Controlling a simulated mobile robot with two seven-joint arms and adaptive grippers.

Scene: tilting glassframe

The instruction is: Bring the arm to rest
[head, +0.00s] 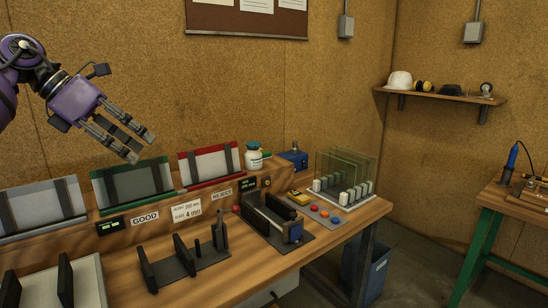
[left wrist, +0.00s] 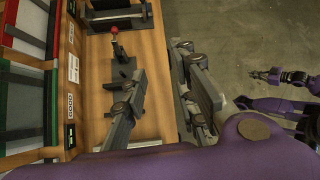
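My left gripper (head: 140,149) hangs in the air at the upper left of the head view, above and behind the workbench (head: 222,284). Its fingers point down and to the right. In the left wrist view my left gripper (left wrist: 160,62) has its fingers spread apart, with bench wood and floor between them and nothing held. My right gripper (left wrist: 262,74) shows small at the right of the left wrist view, over the floor. Its finger state is too small to tell, and it is not in the head view.
Tilted white, green (head: 133,184) and red (head: 210,163) trays line the bench's back. Black supports (head: 185,259), a clamp fixture (head: 270,221) and a rack of glass panes (head: 345,181) stand on the bench. A white bottle (head: 253,158) stands behind. Air around the left gripper looks clear.

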